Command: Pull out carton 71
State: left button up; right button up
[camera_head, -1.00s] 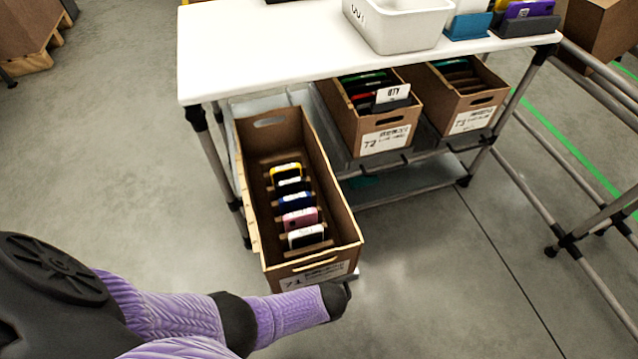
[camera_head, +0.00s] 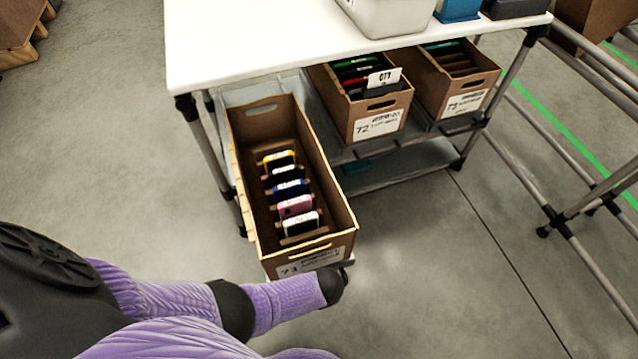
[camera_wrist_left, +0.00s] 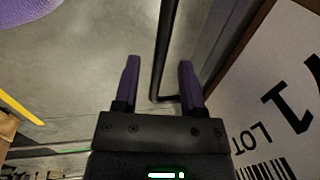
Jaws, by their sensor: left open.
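Carton 71 (camera_head: 330,195) is a long, open brown box with a row of several coloured items (camera_head: 290,195) inside. It sticks out from under the white table at the left, tilted down toward me, its label at the front end. My left gripper (camera_head: 345,270) is at the lower right corner of that front end. In the left wrist view the left gripper (camera_wrist_left: 159,85) has its fingers apart. A thin dark bar (camera_wrist_left: 167,45) shows between them; I cannot tell whether they touch it. Carton 71's label (camera_wrist_left: 275,115) is close by on the right. My right gripper is out of view.
Carton 72 (camera_head: 380,105) and another labelled carton (camera_head: 465,85) sit on the shelf to the right. The white tabletop (camera_head: 250,45) lies above them, with a white bin (camera_head: 385,15) on it. A pipe rack (camera_head: 570,170) stands at right. The floor in front is clear.

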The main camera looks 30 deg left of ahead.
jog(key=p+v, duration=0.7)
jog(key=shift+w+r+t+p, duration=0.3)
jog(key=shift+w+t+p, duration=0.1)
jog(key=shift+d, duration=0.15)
